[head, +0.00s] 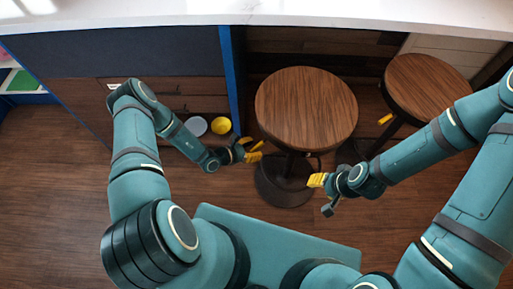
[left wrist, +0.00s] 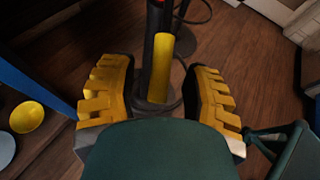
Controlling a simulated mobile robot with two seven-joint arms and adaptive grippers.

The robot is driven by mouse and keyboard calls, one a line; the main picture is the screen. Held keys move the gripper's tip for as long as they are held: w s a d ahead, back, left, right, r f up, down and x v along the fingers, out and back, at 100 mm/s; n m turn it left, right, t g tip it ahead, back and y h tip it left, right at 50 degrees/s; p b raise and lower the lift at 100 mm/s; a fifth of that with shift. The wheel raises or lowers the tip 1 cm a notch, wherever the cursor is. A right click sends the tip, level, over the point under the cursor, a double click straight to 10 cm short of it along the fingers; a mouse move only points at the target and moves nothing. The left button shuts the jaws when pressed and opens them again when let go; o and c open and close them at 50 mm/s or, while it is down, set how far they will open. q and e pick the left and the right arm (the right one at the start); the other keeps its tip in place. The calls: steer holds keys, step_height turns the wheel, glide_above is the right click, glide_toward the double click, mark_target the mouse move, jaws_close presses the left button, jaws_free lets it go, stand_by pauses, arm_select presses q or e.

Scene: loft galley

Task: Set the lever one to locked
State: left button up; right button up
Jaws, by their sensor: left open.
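A yellow lever-like piece (left wrist: 161,62) runs along the dark post (left wrist: 148,85) of the near stool in the left wrist view. I cannot tell whether it is lever one, or its setting. In the head view, the stool's round wooden seat (head: 306,108) hides it. My left gripper (head: 250,151) is at the seat's left edge, low beside the post. Its yellow fingers are open in the left wrist view (left wrist: 160,95), on either side of the post and the piece, not closed on them. My right gripper (head: 321,186) is right of the stool base; its opening is unclear.
A second wooden stool (head: 428,88) stands at right, with a yellow piece (head: 385,119) under its seat. A yellow bowl (head: 221,125) and a pale bowl (head: 195,126) are left of a blue panel edge (head: 232,80). A white counter (head: 250,14) spans the back.

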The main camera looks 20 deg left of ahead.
mark_target(262, 142)
arm_select(q)
steer(key=shift+w+d+f, duration=0.3)
steer(key=shift+w+d, duration=0.15)
steer(key=shift+d, duration=0.05)
steer(key=shift+c, duration=0.4)
jaws_close()
steer(key=shift+r, duration=0.1)
steer(key=r+g+p, duration=0.1)
steer(key=p, duration=0.2)
steer(key=r+g+y+p, duration=0.1)
steer(key=r+p, duration=0.1)
steer(key=p, duration=0.1)
steer(key=r+y+p, duration=0.1)
steer(key=r+p, duration=0.1)
steer(key=p, duration=0.2)
steer(key=shift+s+a+r+g, duration=0.2)
steer(key=shift+s+a+g, duration=0.1)
steer(key=shift+s+g, duration=0.1)
steer(key=shift+r+y+p, duration=0.15)
steer(key=shift+y+p, duration=0.15)
steer(key=shift+p, duration=0.2)
